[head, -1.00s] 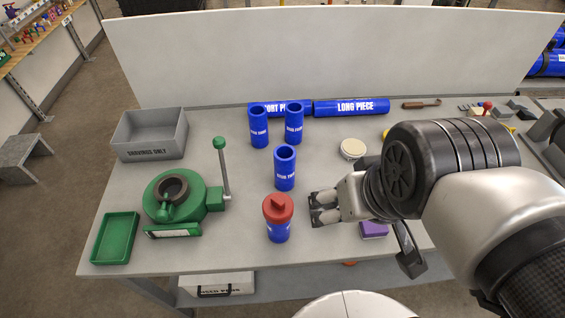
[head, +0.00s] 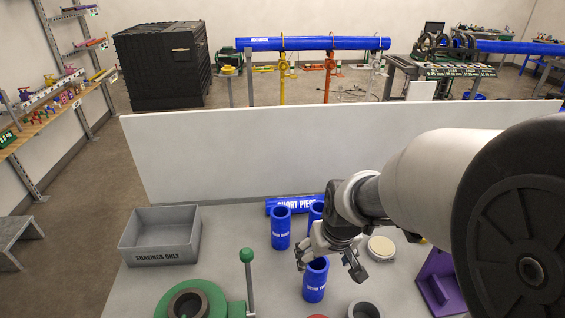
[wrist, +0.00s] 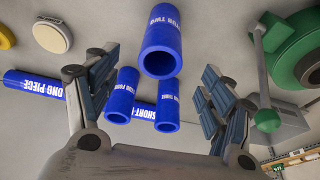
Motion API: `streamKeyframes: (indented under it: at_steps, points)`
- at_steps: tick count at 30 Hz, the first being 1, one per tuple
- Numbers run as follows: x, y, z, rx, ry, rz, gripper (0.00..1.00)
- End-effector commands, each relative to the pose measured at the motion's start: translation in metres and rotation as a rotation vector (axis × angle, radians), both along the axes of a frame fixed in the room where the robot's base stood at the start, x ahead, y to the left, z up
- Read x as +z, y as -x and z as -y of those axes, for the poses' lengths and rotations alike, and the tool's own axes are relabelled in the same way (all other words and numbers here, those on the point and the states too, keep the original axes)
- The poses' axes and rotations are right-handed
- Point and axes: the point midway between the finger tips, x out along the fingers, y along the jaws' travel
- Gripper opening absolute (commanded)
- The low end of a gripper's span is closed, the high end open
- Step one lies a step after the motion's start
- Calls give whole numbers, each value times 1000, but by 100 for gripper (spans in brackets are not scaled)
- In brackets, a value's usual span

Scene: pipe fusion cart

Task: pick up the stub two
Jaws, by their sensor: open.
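Stub two (head: 315,281) is a blue open-topped tube standing upright on the bench. It also shows in the wrist view (wrist: 160,47), between and beyond the finger lines, with its label readable. My gripper (head: 330,262) is open and empty, at the tube's upper end in the head view, with its fingers spread to either side. I cannot tell whether a finger touches it. The fingers also show in the wrist view (wrist: 155,85).
Stub three (head: 281,229) and another blue stub (head: 315,213) stand behind. The short piece (head: 284,205) lies by the white back panel (head: 250,150). A green tool with a ball-topped lever (head: 247,256) stands left, a grey shavings bin (head: 160,240) farther left, a purple holder (head: 440,283) right.

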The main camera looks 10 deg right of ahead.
Motion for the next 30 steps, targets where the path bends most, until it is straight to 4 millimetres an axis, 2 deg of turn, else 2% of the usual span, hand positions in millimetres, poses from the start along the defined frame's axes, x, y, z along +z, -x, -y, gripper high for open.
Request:
streamKeyframes:
  at_steps: [1,6,14,24,30]
  points:
    - [-15,-2,0,0,-1,-5,75]
    - [-41,-11,-1,0,0,-3,75]
    - [-54,-16,-1,0,0,0,75]
    - [-99,-27,-3,-1,-1,-2,75]
    - [-100,-29,-3,-1,0,2,75]
